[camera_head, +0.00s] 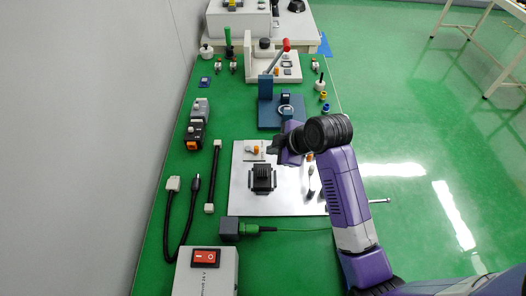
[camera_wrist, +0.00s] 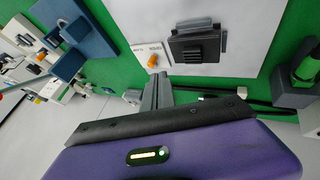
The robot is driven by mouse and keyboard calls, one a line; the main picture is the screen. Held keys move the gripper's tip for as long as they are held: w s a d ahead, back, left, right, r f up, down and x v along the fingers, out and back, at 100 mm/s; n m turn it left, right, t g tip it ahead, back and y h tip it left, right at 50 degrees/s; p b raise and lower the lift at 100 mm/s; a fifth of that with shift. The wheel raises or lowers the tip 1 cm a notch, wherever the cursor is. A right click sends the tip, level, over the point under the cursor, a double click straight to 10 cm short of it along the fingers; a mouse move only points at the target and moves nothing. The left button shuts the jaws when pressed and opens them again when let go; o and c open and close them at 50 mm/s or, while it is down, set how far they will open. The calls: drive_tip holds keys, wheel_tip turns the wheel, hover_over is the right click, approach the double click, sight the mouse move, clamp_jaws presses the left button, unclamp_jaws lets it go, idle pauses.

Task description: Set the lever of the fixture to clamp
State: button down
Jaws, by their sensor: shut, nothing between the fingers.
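The fixture is a silver plate (camera_head: 240,195) with a black ribbed block (camera_head: 263,179) on it; the block also shows in the wrist view (camera_wrist: 196,46). A small orange lever (camera_head: 255,149) stands near the plate's far edge, and it also shows in the wrist view (camera_wrist: 152,61). Small printed labels lie beside it, too small to read. My gripper (camera_head: 274,147) is shut and empty, just right of the orange lever in the head view. In the wrist view my fingers (camera_wrist: 157,92) are close to the lever, with a visible gap. Which setting the lever is at cannot be told.
A blue stand (camera_head: 266,103) and a white press with a red-knobbed lever (camera_head: 286,45) stand behind. Cables, a dark device (camera_head: 197,123) and a red-switch box (camera_head: 206,260) lie left and in front. Small parts lie right of the plate's block, under my arm.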

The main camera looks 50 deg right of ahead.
sight(258, 152)
drive_tip(key=x, duration=0.9)
drive_tip(key=shift+w+f+p, duration=0.2)
drive_tip(key=shift+f+p, duration=0.05)
drive_tip(key=shift+p, duration=0.05)
drive_tip(key=shift+d+n+y, duration=0.5)
drive_tip(key=shift+n, duration=0.3)
drive_tip(key=shift+d+n+y+b, duration=0.5)
drive_tip(key=shift+n+b, duration=0.2)
drive_tip(key=d+n+y+b, duration=0.1)
drive_tip(key=d+n+g+y+b, duration=0.1)
drive_tip(key=n, duration=0.1)
drive_tip(key=shift+w+f, duration=0.15)
drive_tip(key=shift+w, duration=0.25)
drive_tip(key=shift+w+d+b, duration=0.45)
drive_tip(key=shift+d+b, duration=0.1)
drive_tip(key=shift+b, duration=0.3)
drive_tip(key=shift+s+d, duration=0.1)
drive_tip(key=shift+d, duration=0.05)
drive_tip(key=shift+d, duration=0.6)
